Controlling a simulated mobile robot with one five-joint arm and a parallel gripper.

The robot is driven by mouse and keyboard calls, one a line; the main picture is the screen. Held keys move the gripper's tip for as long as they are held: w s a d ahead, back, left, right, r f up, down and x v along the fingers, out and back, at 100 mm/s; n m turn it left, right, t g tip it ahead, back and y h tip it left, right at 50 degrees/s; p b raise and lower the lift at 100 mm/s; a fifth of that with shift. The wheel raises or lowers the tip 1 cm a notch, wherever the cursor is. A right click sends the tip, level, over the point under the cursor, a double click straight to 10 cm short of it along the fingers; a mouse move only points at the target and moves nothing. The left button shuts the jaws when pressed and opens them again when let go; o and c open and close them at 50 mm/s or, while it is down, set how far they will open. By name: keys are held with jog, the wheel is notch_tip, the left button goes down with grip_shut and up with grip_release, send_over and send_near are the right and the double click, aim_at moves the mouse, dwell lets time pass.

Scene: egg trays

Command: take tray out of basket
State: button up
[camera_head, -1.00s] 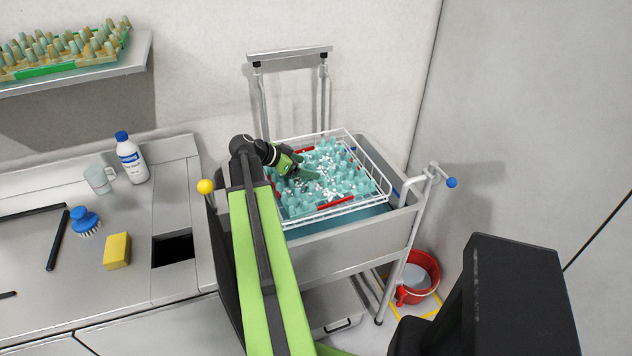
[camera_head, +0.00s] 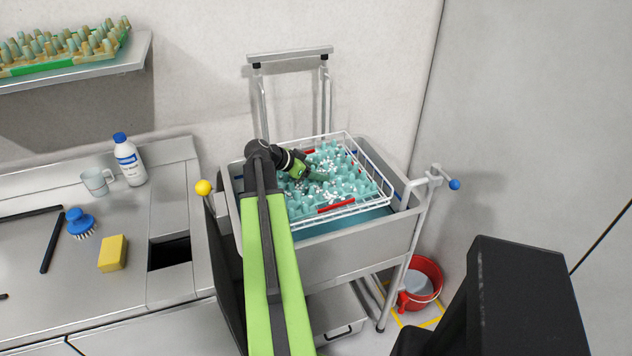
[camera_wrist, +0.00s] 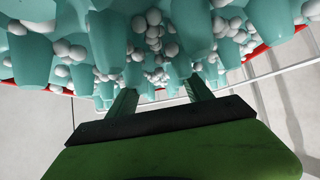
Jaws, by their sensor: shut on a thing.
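A teal egg tray (camera_head: 335,182) with red edge strips and many small white balls on it sits in a white wire basket (camera_head: 375,177) on the grey trolley. My gripper (camera_head: 318,176) reaches over the basket from the left and is shut on the tray. In the wrist view, the fingers (camera_wrist: 160,98) run in among the teal cones of the tray (camera_wrist: 115,45), with white balls around them. The exact spot the fingertips grip is hidden by cones and balls.
The trolley (camera_head: 340,262) has a handle post with a blue knob (camera_head: 454,184). A red bucket (camera_head: 425,278) stands on the floor at right. A counter at left holds a bottle (camera_head: 130,160), mug, blue brush and yellow sponge (camera_head: 113,253). Another tray (camera_head: 60,60) lies on the shelf.

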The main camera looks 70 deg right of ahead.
grip_shut()
jog(key=shift+r+p, duration=0.3)
jog(key=r+p, duration=0.3)
jog(key=s+r+p, duration=0.1)
jog(key=shift+a+r+p, duration=0.2)
jog(key=shift+r+p, duration=0.2)
jog(key=s+a+r+p, duration=0.3)
jog(key=s+r+p, duration=0.2)
jog(key=s, duration=0.5)
jog(key=shift+a+r+p, duration=0.4)
